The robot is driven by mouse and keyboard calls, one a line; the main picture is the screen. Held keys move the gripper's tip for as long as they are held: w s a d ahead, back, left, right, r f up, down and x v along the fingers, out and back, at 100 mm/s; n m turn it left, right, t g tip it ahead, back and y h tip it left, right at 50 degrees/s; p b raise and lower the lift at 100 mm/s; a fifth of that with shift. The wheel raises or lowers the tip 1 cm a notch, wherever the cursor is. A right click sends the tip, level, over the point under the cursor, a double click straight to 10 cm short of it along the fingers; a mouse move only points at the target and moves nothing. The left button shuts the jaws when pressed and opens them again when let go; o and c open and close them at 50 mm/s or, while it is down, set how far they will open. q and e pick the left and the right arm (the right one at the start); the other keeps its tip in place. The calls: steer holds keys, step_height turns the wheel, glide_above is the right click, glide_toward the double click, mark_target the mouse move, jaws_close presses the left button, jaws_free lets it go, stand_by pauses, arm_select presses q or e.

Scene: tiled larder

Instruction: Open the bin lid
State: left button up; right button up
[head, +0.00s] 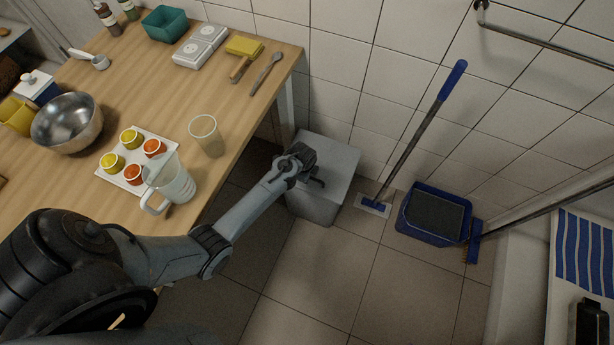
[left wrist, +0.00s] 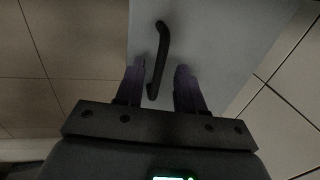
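The bin (head: 338,166) is a grey box on the floor against the tiled wall, and its flat lid looks closed. My left gripper (head: 314,177) is over the left part of the lid. In the left wrist view, a dark bar handle (left wrist: 160,60) stands on the pale lid (left wrist: 215,40). The fingers of my left gripper (left wrist: 160,85) are open, one on each side of the handle's near end, with gaps showing on both sides. The arm hides part of the lid in the head view. My right gripper is not in view.
The wooden table (head: 130,70) with a jug (head: 172,182), cup (head: 206,135) and steel bowl (head: 67,122) is left of the bin. A blue-handled scrubber (head: 410,140) and blue tub (head: 434,214) are to its right. Floor in front is clear.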

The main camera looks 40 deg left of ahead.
arm_select(q)
steer(key=shift+f, duration=0.6)
steer(key=shift+c, duration=0.3)
jaws_close()
steer(key=shift+w, duration=0.1)
